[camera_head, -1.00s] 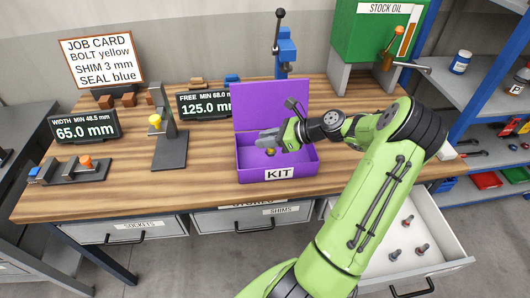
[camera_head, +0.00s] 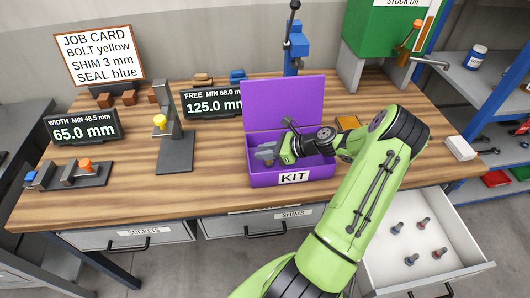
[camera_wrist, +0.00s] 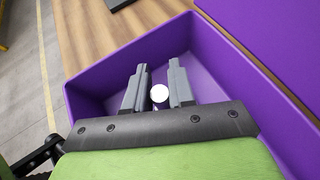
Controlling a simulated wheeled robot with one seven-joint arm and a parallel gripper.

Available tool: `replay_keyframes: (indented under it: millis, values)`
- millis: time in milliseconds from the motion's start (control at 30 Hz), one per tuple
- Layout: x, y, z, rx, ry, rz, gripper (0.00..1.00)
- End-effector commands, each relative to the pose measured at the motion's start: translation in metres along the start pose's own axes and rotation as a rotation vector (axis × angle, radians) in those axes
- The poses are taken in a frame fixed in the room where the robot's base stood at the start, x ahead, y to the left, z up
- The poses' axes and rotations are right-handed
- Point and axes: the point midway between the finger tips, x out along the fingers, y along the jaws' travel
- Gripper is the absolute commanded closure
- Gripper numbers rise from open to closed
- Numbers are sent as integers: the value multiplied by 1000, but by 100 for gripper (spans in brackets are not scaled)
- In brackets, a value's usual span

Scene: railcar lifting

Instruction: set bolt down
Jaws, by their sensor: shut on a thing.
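The purple kit box (camera_head: 262,180), marked KIT, stands open on the bench with its lid raised behind it. My gripper (camera_head: 266,152) is down inside the box, towards its left side. In the wrist view, my gripper (camera_wrist: 160,78) has its two grey fingers on either side of the bolt (camera_wrist: 160,94), shut on it. Only a pale round end and a bit of dark shank show. The box's purple floor and walls (camera_wrist: 95,92) surround the fingers. In the head view the bolt is hidden by the fingers and box, so I cannot tell whether it touches the floor.
An open drawer (camera_head: 455,237) at lower right holds several loose bolts. A dark gauge stand (camera_head: 175,152) with a yellow knob and a display (camera_head: 212,103) stand left of the box. The job card (camera_head: 100,55) reads BOLT yellow. Bare bench lies left of the box.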

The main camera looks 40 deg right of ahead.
Motion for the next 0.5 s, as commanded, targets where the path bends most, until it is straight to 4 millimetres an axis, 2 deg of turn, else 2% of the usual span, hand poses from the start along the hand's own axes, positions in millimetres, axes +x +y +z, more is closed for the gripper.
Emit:
replay_keyframes:
  millis: [167, 200, 300, 367, 500]
  values:
    - [1, 0, -1, 0, -1, 1, 100]
    - [1, 0, -1, 0, 0, 0, 72]
    - [1, 0, -1, 0, 0, 1, 56]
    - [1, 0, -1, 0, 0, 1, 51]
    - [1, 0, -1, 0, 0, 1, 51]
